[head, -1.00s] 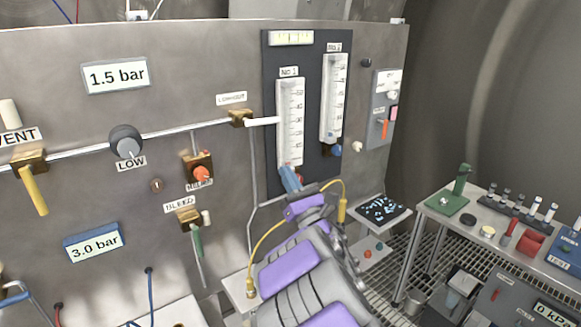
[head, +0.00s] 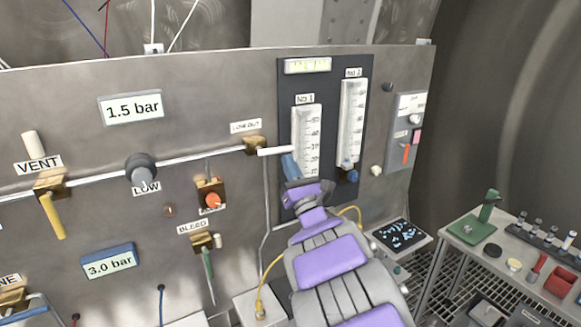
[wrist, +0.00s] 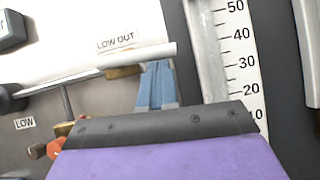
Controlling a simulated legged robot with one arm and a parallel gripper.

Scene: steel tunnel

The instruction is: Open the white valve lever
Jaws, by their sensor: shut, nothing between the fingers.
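The white valve lever (head: 277,151) sticks out to the right, roughly level, from a brass valve body (head: 254,146) under the LOW OUT label (head: 246,127). In the wrist view the white lever (wrist: 140,56) crosses level just above my gripper's fingertips. My gripper (head: 288,158) has blue fingers, shut and empty, close below the lever's free end. In the wrist view the fingers (wrist: 157,66) point up at the lever's underside; I cannot tell whether they touch it. My gripper hides the lower part of the No 1 flow tube (head: 306,130).
The No 2 flow tube (head: 353,120) stands to the right on the same dark panel. A yellow lever (head: 52,215), a grey LOW knob (head: 140,169) and a green lever (head: 208,275) are on the left. A bench (head: 470,255) with tools stands at right.

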